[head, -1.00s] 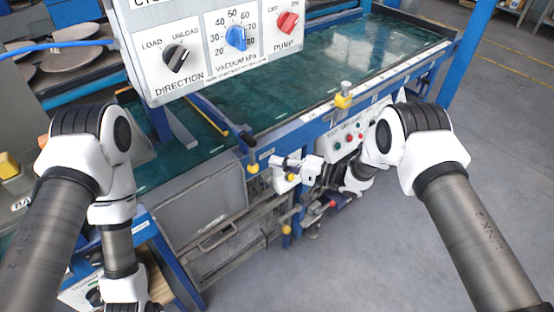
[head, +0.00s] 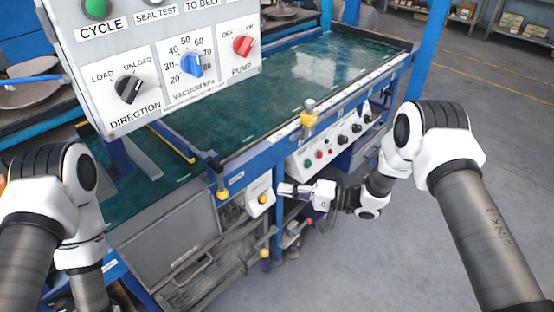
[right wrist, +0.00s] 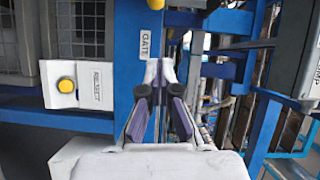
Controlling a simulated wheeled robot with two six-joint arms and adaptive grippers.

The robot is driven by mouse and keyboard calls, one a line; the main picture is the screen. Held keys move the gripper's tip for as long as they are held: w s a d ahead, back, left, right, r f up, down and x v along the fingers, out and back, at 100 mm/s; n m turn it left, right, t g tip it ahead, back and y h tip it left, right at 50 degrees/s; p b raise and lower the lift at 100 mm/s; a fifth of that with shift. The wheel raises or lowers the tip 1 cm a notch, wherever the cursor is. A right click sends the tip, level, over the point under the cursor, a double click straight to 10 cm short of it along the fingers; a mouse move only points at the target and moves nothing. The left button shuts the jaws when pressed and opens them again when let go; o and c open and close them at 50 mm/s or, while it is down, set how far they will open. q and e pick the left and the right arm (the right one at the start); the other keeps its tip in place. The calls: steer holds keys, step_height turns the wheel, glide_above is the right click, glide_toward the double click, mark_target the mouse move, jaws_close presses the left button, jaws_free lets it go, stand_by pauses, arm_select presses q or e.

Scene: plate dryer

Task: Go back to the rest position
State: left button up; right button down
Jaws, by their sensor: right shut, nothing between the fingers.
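My right gripper (head: 284,189) is in front of the blue frame of the machine, beside a white box with a yellow button (head: 262,199). It is shut and empty. In the right wrist view its two purple-padded fingers (right wrist: 158,78) point at a blue post (right wrist: 130,60) bearing a "GATE" label. The yellow-button box (right wrist: 75,85) is to their left there, apart from the fingers. My left arm runs down the left edge of the head view, and its gripper is out of the picture.
A control panel (head: 150,60) with knobs hangs at upper left. A green-topped table (head: 300,75) with a blue frame spans the middle. A front panel (head: 330,142) holds several knobs and buttons. Open grey floor (head: 400,260) lies at right.

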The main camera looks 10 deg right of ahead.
steer(key=s+d+f+m+h+p, duration=0.2)
steer(key=s+d+f+m+h, duration=0.2)
steer(key=s+f+h, duration=0.75)
steer(key=s+d+f+n+g+h, duration=0.2)
steer(key=s+d, duration=0.3)
steer(key=s, duration=0.7)
steer(key=s+d+f+n+g+h, duration=0.2)
steer(key=s+d+n+g, duration=0.2)
steer(key=s, duration=0.8)
steer(key=shift+d+f+n+g, duration=0.2)
steer(key=shift+d+n+g, duration=0.15)
steer(key=shift+n+g, duration=0.25)
